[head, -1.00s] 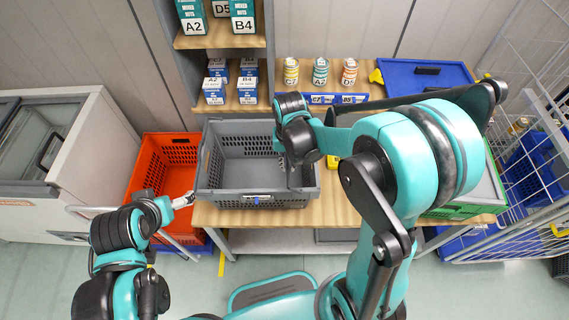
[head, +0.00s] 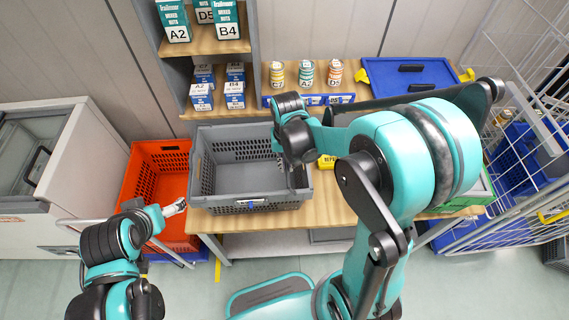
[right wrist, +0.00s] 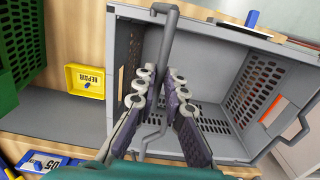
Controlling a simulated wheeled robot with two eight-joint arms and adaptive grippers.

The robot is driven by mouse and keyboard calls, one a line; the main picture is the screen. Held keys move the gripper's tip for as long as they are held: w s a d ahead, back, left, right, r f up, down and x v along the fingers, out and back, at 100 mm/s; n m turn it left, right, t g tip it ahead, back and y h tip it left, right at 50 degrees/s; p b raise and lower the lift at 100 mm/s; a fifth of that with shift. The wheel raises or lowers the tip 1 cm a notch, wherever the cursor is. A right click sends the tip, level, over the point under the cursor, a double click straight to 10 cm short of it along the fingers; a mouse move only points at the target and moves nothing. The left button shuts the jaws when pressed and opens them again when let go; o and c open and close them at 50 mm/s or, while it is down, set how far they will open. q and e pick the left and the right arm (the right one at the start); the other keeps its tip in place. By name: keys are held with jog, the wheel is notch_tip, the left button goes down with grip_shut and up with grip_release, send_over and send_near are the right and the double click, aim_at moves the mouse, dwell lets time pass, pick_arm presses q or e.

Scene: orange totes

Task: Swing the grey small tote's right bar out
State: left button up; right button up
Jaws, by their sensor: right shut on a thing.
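The grey small tote (head: 250,207) stands upright and empty on the wooden table, left of its middle. My right gripper (head: 291,176) is at the tote's right end, just inside the right rim. In the right wrist view its fingers (right wrist: 160,84) are closed on both sides of the grey right bar (right wrist: 168,30). That bar lies over the tote's inside, a little away from the wall at the picture's left; its middle is hidden by the fingers. My left gripper (head: 176,207) is low, in front of the orange tote; its fingers are too small to judge.
An orange tote (head: 128,190) stands left of the table. Small cans (head: 306,72) and blue label bins stand behind. A yellow bin (head: 326,162) is right of the grey tote and a green tote (right wrist: 22,60) is beyond it. A wire cage (head: 535,80) stands at right.

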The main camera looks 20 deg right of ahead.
jog(key=shift+s+d, duration=0.15)
jog(key=shift+d, duration=0.4)
jog(key=shift+s+d, duration=0.15)
jog(key=shift+d, duration=0.35)
jog(key=shift+s+d+f+b, duration=0.1)
jog(key=shift+d+f+b, duration=0.05)
jog(key=shift+d, duration=0.3)
jog(key=shift+s+d+f+b, duration=0.1)
jog(key=shift+d+f+b, duration=0.05)
jog(key=shift+d, duration=0.3)
jog(key=shift+s+d+f+b, duration=0.25)
jog(key=shift+d+f+b, duration=0.5)
jog(key=shift+d, duration=0.1)
jog(key=o, duration=1.1)
jog(key=shift+r, duration=0.15)
